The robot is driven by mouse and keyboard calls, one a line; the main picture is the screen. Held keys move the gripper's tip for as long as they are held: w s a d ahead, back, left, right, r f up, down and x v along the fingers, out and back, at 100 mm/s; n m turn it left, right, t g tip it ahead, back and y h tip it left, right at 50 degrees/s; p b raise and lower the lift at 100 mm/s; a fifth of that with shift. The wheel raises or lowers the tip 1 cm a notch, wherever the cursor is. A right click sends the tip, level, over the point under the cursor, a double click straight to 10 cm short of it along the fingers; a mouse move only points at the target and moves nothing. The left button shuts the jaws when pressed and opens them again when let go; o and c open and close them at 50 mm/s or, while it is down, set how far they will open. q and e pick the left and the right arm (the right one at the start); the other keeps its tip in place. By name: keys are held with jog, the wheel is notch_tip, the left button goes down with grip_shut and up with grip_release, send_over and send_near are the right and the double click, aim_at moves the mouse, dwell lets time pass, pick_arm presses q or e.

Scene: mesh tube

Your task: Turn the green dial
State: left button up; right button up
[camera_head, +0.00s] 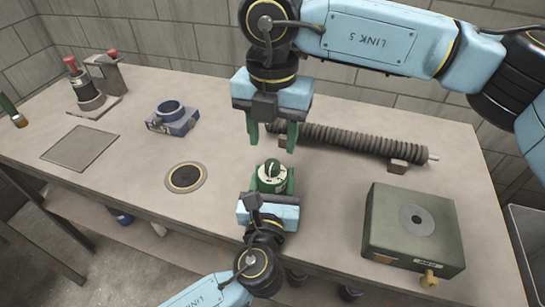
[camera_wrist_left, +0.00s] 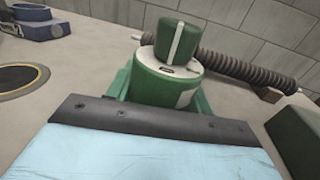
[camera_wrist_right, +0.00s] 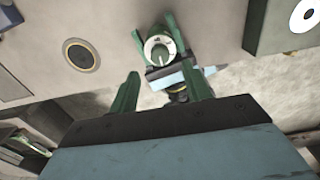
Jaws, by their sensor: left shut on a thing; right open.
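The green dial (camera_head: 272,166) is a green knob with a white line, on a white scale atop a round green body (camera_head: 270,184). It stands upright near the table's front edge. My left gripper (camera_head: 274,188) is shut on the body from the front, below the knob; the left wrist view shows the dial (camera_wrist_left: 178,40) close up between its green fingers. My right gripper (camera_head: 272,138) is open and empty above and behind the dial, fingers pointing down. In the right wrist view the dial (camera_wrist_right: 160,54) lies beyond the fingertips, apart from them.
A ribbed mesh tube (camera_head: 350,138) lies behind on small blocks. A grey-green box (camera_head: 385,225) with a round plate stands right. A black disc with a tan ring (camera_head: 186,178), a blue ring-topped block (camera_head: 172,118) and a flat grey plate (camera_head: 80,147) are left. Table between them is clear.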

aim_at(272, 163)
notch_tip(272, 163, down, 6)
jog(key=shift+f, duration=0.1)
jog(key=shift+c, duration=0.2)
jog(key=c, duration=1)
